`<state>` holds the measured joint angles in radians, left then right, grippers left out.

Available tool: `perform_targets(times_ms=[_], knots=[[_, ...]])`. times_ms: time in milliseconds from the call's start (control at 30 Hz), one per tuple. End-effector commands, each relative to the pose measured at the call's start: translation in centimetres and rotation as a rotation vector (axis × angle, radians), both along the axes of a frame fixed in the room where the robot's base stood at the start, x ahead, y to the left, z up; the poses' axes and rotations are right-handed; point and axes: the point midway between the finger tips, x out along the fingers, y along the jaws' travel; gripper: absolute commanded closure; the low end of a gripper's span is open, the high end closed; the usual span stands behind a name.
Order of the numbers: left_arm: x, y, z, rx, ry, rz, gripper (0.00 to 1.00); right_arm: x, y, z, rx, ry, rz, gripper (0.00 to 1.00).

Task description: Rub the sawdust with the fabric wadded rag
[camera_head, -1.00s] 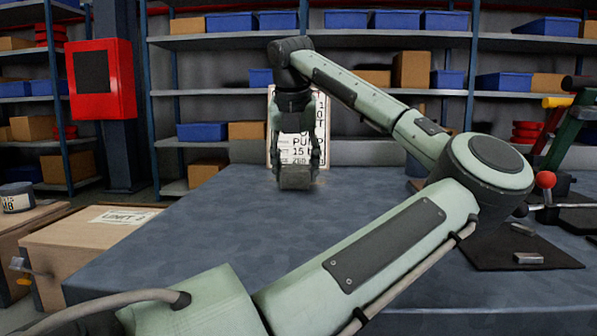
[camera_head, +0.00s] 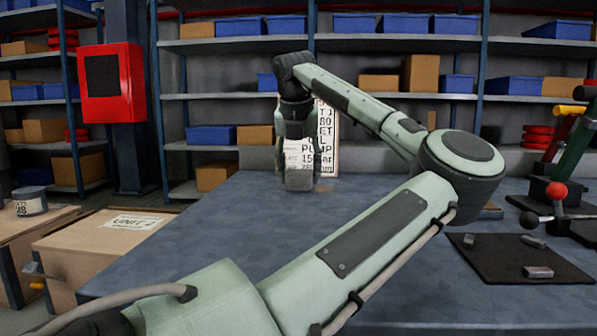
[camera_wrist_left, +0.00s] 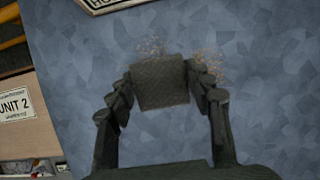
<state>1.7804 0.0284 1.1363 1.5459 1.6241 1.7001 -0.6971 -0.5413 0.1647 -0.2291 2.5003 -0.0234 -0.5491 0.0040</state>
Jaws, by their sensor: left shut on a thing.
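My left gripper (camera_head: 297,165) is shut on the wadded rag (camera_head: 299,180), a dark grey-brown block low between its fingers at the far part of the table. The left wrist view shows the rag (camera_wrist_left: 160,83) held between both fingertips. The sawdust (camera_wrist_left: 207,62) is a scatter of brown specks beside and beyond the rag, partly hidden by the rag and the fingers. In the head view a faint brown patch of sawdust (camera_head: 326,188) shows just right of the rag. I cannot tell if the rag touches the tabletop. My right gripper is not in view.
The blue-grey table (camera_head: 200,235) is mostly clear. A white lettered sign (camera_head: 326,140) stands behind the gripper. A black mat (camera_head: 500,262) with small metal blocks and a red-knobbed stand (camera_head: 557,195) are at the right. Wooden crates (camera_head: 100,245) stand left of the table.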

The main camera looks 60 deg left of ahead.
Motion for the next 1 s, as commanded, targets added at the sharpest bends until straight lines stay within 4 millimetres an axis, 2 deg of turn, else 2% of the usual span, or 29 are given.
perform_targets(times_ms=[200, 467, 800, 1000], knots=[[1.2, 1.5, 0.2, -0.002, 0.003, 0.000, 0.72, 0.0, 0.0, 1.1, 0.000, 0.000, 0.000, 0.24], [1.8, 2.2, 0.2, 0.000, 0.001, 0.000, 0.72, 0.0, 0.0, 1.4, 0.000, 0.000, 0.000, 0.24], [3.4, 4.4, 0.0, -0.002, 0.003, 0.000, 0.72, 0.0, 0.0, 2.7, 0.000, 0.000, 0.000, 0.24], [3.8, 4.8, -0.2, -0.001, 0.000, 0.001, 0.72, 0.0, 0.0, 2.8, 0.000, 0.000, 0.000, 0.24]])
